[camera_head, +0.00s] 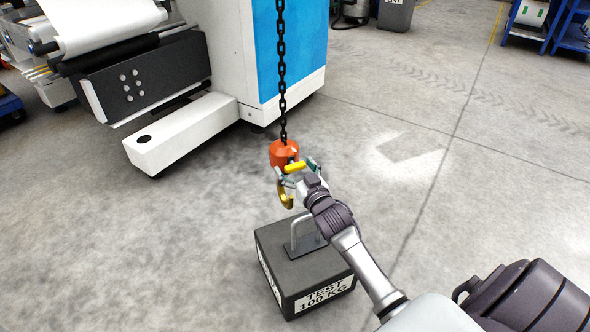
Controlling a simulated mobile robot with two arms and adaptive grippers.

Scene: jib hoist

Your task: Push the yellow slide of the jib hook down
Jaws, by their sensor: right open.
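The jib hook hangs on a black chain (282,70); its orange body (283,152) is at the middle of the view. The yellow slide (295,166) sticks out at the lower right of the orange body. The yellow hook (285,196) hangs below, partly hidden by my right gripper. My right gripper (297,172) is open, its fingers at the slide's level, one on each side of it as seen from here. I cannot tell whether it touches the slide. My left gripper is not in view.
A black test weight (300,276) with a metal handle (293,236) stands on the floor below the hook. A white and blue machine (235,60) with a low white beam (180,133) stands behind to the left. The floor to the right is clear.

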